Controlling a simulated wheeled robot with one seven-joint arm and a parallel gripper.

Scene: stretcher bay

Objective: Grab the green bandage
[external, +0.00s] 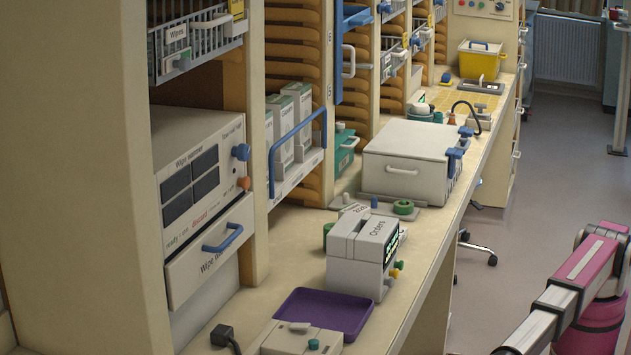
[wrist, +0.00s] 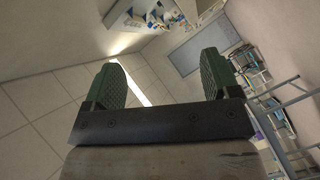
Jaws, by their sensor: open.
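A green ring-shaped roll (external: 403,207) lies on the counter in front of the white lidded box, in the external view. It looks like a bandage roll. A second green round thing (external: 328,232) shows partly behind the grey Orders device; I cannot tell whether it is also a roll. My gripper (wrist: 161,80) shows in the wrist view with its two green-padded fingers wide apart and nothing between them. It is away from the counter in the external view, where only my pink and white arm shows at the lower right. No bandage can be made out in the wrist view.
The Orders device (external: 358,250), a purple tray (external: 322,312) and the white box (external: 412,160) stand on the long counter (external: 420,262). A wipe warmer (external: 200,175) and shelves line the left. The floor (external: 560,150) right of the counter is open.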

